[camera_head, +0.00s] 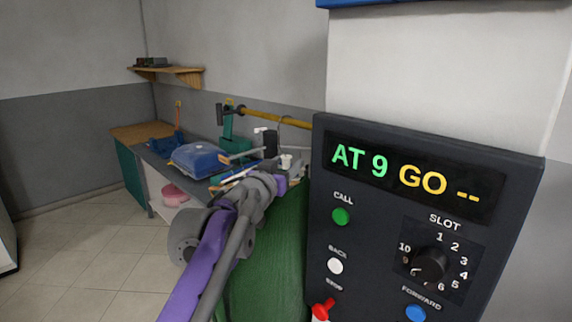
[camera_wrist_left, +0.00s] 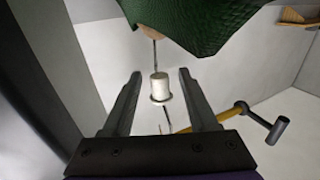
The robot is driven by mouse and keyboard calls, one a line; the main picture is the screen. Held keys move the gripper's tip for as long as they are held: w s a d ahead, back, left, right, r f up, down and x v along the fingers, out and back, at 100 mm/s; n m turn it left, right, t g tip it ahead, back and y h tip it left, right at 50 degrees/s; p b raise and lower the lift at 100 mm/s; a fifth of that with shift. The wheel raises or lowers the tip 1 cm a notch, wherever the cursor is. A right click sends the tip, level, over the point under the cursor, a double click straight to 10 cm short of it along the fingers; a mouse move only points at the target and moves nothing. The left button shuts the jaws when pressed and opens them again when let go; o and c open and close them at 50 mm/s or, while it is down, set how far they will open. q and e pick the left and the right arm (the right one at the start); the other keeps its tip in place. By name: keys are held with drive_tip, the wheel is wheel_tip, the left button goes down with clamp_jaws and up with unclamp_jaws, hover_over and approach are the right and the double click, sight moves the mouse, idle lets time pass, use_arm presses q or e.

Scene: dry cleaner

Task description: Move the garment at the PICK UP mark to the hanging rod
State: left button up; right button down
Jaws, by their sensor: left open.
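The garment (camera_head: 268,255) is dark green and hangs just left of the control panel, partly behind my left arm. In the left wrist view its green cloth (camera_wrist_left: 190,22) fills the top, with a bit of wooden hanger and a thin metal stem. A white cylindrical grip (camera_wrist_left: 160,86) sits on that stem. My left gripper (camera_wrist_left: 160,76) is open, its fingers on either side of the white grip with gaps showing. The hanging rod (camera_head: 272,118) is yellow with a dark end; it also shows in the left wrist view (camera_wrist_left: 212,121). The PICK UP mark is not visible. My right gripper is out of view.
The control panel (camera_head: 425,215) fills the right side and reads "AT 9 GO --", with buttons and a slot knob. A workbench (camera_head: 140,132) behind holds a blue folded item (camera_head: 200,160) and tools. A wooden shelf (camera_head: 170,71) is on the wall. Floor at left is clear.

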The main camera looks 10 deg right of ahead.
use_arm(q)
drive_tip(key=b+v, duration=0.2)
drive_tip(key=v, duration=0.8)
drive_tip(key=shift+s+a, duration=0.2)
drive_tip(key=shift+s, duration=0.15)
drive_tip(key=s+a+b, duration=0.4)
drive_tip(key=s+a, duration=0.4)
drive_tip(key=a, duration=0.5)
drive_tip(key=shift+s+a, duration=0.15)
drive_tip(key=shift+s, duration=0.25)
